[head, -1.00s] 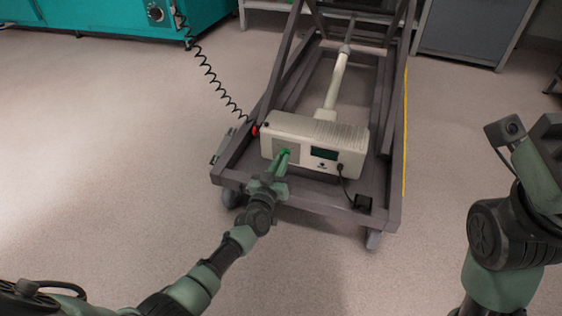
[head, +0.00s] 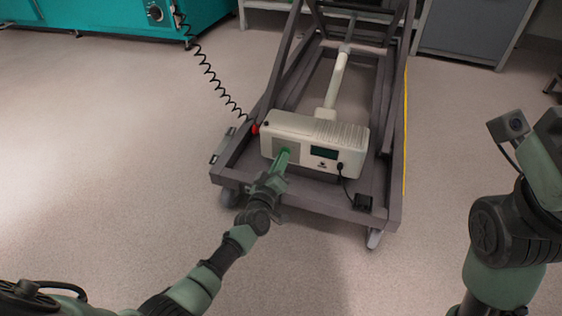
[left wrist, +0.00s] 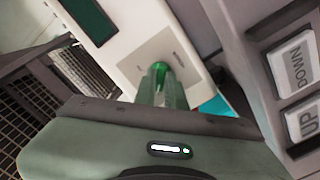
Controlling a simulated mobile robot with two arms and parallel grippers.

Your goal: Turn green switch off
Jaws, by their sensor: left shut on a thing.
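The green switch (left wrist: 161,66) sits on a grey square plate (left wrist: 152,60) on the front of a white control box (head: 345,164). In the left wrist view its round green top shows between and just beyond my fingertips. My left gripper (head: 284,158) reaches the plate at the left part of the box front. Its green fingers (left wrist: 161,82) are close together, shut on the switch, and hide most of it in the head view. I cannot read the switch's position. My right arm is at the right of the head view, but its fingers do not show.
The box stands on the grey wheeled frame (head: 300,193) of a lift. A red button (head: 255,129) and coiled black cable (head: 209,75) are on its left. The wrist view shows DOWN (left wrist: 293,66) and UP (left wrist: 303,119) buttons. Floor around the frame is clear.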

